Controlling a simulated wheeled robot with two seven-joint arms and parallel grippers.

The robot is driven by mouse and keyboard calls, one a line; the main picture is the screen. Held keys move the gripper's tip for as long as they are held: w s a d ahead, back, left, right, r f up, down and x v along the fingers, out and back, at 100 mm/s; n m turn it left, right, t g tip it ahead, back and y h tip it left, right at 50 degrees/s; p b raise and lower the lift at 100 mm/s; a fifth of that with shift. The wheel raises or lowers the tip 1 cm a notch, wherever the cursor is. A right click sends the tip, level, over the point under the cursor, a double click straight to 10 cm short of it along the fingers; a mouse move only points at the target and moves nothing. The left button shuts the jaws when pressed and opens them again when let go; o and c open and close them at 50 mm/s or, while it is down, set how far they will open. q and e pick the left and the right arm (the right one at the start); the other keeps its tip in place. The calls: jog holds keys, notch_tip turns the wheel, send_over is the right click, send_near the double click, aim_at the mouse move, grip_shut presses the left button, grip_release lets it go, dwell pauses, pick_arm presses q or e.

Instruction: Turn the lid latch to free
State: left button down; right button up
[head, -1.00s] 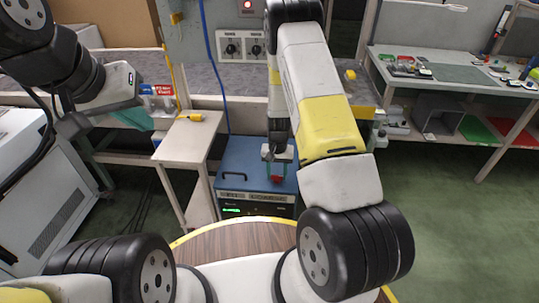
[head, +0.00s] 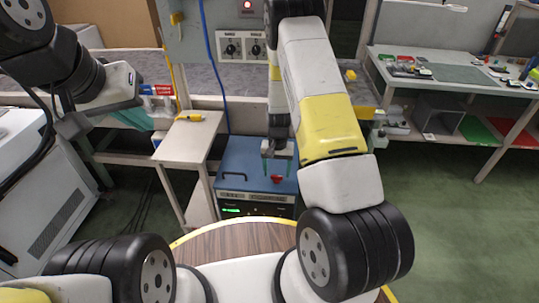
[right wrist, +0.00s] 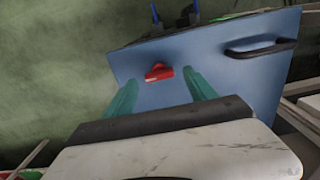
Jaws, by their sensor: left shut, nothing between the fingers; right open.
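The red lid latch (head: 277,179) sits on the blue lid (head: 246,160) of a low box in the head view. It also shows in the right wrist view (right wrist: 158,72), lying slightly tilted across the picture. My right gripper (head: 278,168) is over the lid with its green fingers apart. In the right wrist view the latch lies between and slightly beyond the open fingertips, touching neither. My left gripper (head: 138,119) is at the left by the bench, far from the latch; its fingers are shut and partly hidden by its hand.
A black handle (head: 233,176) is on the lid's left side. A small side table (head: 185,140) with a yellow tool (head: 190,117) stands left of the box. A blue cable (head: 207,60) hangs behind.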

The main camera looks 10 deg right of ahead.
notch_tip(320, 180, up, 6)
jog(key=shift+r, duration=0.15)
dwell(0.5)
notch_tip(320, 180, up, 13)
jog(key=t+y, duration=0.1)
send_over(277, 176)
jog(key=s+a, duration=0.1)
jog(key=s+a+r+n+t+y, duration=0.15)
jog(key=s+r, duration=0.35)
jog(key=r, duration=0.6)
jog(key=s+r+n+t, duration=0.1)
jog(key=s+r+t, duration=0.1)
jog(key=s+r, duration=0.4)
jog(key=s+r+n+t, duration=0.1)
jog(key=s+r, duration=0.5)
jog(key=s, duration=0.6)
jog(key=shift+s+d+r+t, duration=0.15)
jog(key=shift+s+r+t, duration=0.05)
jog(key=shift+r+t, duration=0.2)
jog(key=shift+n, duration=0.25)
